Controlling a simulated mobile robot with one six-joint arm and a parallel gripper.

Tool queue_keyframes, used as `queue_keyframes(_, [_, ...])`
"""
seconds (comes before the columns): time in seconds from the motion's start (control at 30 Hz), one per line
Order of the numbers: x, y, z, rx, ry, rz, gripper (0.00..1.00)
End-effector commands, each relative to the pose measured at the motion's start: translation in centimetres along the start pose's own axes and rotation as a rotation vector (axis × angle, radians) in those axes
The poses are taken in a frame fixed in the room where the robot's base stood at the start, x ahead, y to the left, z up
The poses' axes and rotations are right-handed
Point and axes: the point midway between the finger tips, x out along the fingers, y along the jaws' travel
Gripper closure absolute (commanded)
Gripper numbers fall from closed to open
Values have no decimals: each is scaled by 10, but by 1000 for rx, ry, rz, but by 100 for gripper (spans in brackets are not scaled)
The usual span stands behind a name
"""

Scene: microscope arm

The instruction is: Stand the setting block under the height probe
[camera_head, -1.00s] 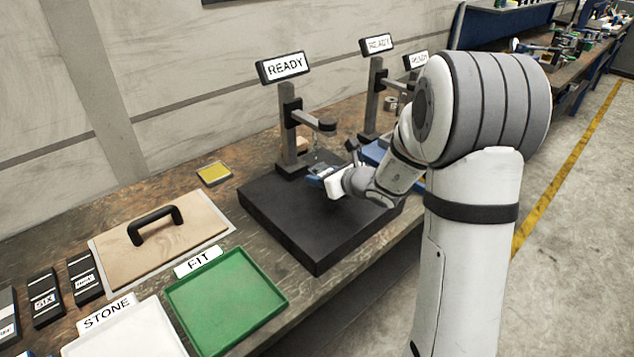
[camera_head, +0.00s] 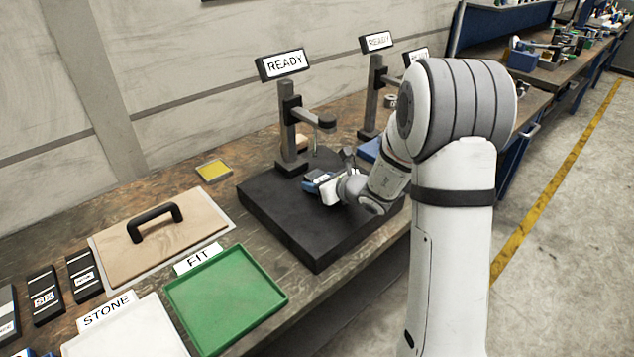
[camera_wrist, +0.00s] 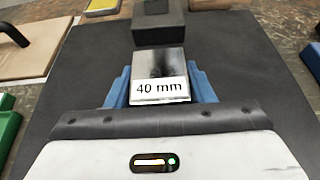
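The setting block (camera_wrist: 160,77) is a shiny metal block with a white "40 mm" label facing the wrist camera. It sits between the blue fingers of my gripper (camera_wrist: 161,84), which look shut on its sides. In the head view my gripper (camera_head: 318,181) is low over the black plate, in front of the height probe (camera_head: 316,143). The block is hard to make out there, and I cannot tell whether it touches the plate. The probe hangs from the arm of the stand (camera_head: 288,128) and looks clear of the block. Its tip is not seen in the wrist view.
The black plate (camera_head: 310,235) has free room in front. A green FIT tray (camera_head: 225,300), a white STONE tray (camera_head: 125,332) and a board with a black handle (camera_head: 155,225) lie to the left. A yellow pad (camera_head: 213,170) lies behind. Another probe stand (camera_head: 372,100) is at right.

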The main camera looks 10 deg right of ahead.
Motion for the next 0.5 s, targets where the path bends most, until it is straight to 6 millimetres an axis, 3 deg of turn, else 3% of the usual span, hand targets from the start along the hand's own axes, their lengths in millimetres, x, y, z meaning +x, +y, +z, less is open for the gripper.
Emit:
queue_keyframes(0.2, [0,0,1,0,0,0,33])
queue_keyframes(0.5, [-1,0,3,0,0,0,33])
